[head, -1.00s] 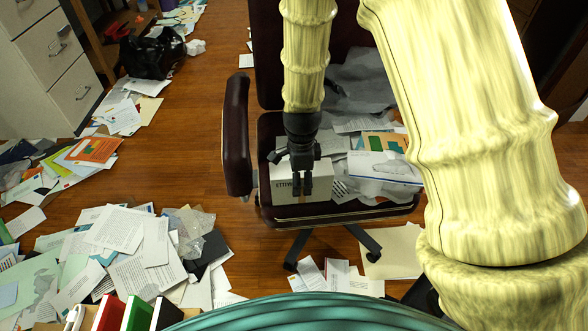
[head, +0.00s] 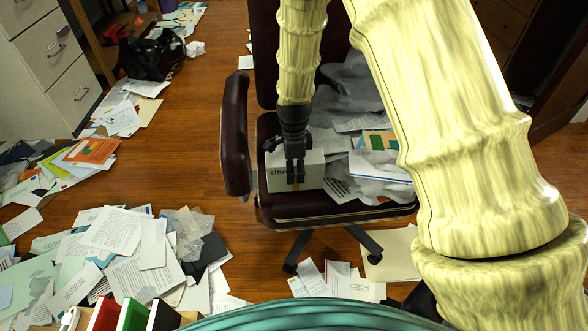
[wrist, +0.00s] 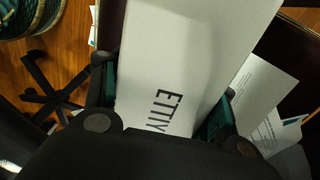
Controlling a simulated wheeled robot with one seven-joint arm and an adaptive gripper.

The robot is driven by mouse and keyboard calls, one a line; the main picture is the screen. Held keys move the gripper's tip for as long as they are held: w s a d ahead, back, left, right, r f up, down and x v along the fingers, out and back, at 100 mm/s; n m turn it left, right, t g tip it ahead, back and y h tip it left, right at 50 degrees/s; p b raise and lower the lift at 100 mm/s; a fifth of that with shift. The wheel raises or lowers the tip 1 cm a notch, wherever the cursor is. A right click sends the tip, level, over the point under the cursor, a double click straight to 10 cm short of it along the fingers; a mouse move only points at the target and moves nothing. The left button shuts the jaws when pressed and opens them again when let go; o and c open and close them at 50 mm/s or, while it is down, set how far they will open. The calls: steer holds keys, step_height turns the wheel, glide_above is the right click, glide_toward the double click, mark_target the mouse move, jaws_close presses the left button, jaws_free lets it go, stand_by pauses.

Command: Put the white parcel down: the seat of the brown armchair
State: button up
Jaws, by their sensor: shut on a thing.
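The white parcel (head: 309,171) is a box with dark lettering, at the front left of the seat of the brown armchair (head: 318,211). My gripper (head: 296,178) is shut on the parcel from above, its dark fingers in front of the lettering. In the wrist view the parcel (wrist: 185,60) fills the middle between the two green-padded fingers (wrist: 160,115). The parcel looks to be on or just above the seat; I cannot tell whether it touches. Its underside is hidden.
Papers and grey crumpled sheets (head: 352,90) cover the right and back of the seat. The left armrest (head: 235,130) stands close beside the parcel. Loose papers (head: 130,240) and a black bag (head: 152,52) lie on the floor at left.

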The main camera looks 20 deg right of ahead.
stand_by(0.3)
steer(key=o, duration=1.7)
steer(key=shift+f, duration=0.15)
steer(key=shift+o, duration=0.2)
step_height(320, 180, up, 12)
steer(key=p, duration=0.2)
steer(key=shift+p, duration=0.4)
